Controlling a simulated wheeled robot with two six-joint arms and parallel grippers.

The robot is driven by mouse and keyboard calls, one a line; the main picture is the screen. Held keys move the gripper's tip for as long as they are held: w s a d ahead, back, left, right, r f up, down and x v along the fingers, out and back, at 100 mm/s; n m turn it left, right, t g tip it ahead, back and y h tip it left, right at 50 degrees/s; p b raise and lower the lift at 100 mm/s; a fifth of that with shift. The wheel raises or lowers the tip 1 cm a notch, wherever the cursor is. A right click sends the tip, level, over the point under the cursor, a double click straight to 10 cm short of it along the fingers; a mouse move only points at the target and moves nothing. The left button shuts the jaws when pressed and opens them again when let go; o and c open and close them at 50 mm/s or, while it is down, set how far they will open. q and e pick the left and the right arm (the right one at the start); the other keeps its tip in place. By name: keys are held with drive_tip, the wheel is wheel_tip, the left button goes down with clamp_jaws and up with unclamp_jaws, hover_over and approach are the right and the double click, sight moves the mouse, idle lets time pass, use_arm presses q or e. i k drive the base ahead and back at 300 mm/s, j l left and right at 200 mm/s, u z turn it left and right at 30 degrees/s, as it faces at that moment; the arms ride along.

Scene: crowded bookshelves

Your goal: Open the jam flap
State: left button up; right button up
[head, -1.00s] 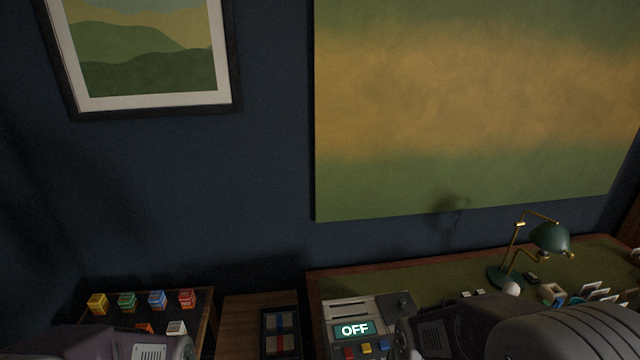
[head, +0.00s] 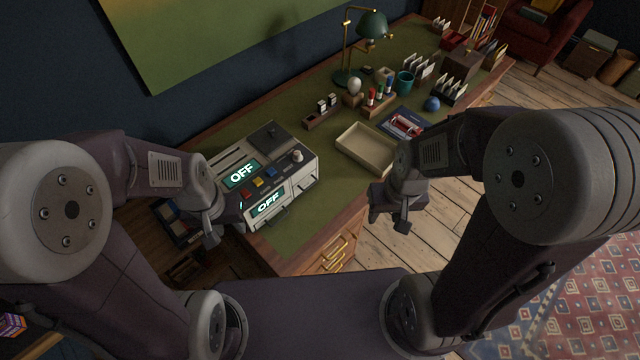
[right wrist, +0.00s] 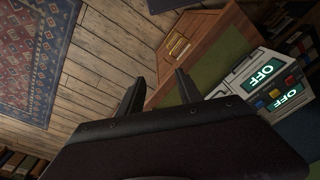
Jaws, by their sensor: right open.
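A grey-white machine (head: 290,163) with two lit OFF displays, coloured buttons and a round knob stands at the desk's near left end. It also shows in the right wrist view (right wrist: 243,76). I cannot tell for sure which of its panels is the jam flap; none looks clearly swung open. My left gripper (head: 212,236) is just left of the machine's front, pointing down; its jaws are too unclear to read. My right gripper (head: 392,217) is right of the machine, beyond the desk's front edge. It is open and empty in the right wrist view (right wrist: 160,88).
An empty beige tray (head: 366,150) lies right of the machine. A green lamp (head: 371,25), bottles, a teal cup (head: 404,82) and card holders stand farther along the desk. Brass drawer handles (head: 334,254) stick out from the desk's front. Wooden floor (head: 385,250) lies open before it.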

sight(311, 179)
drive_tip(key=k+l+u, duration=0.2)
drive_tip(key=l+u, duration=0.15)
drive_tip(key=k+l+u, duration=0.35)
drive_tip(key=l, duration=0.2)
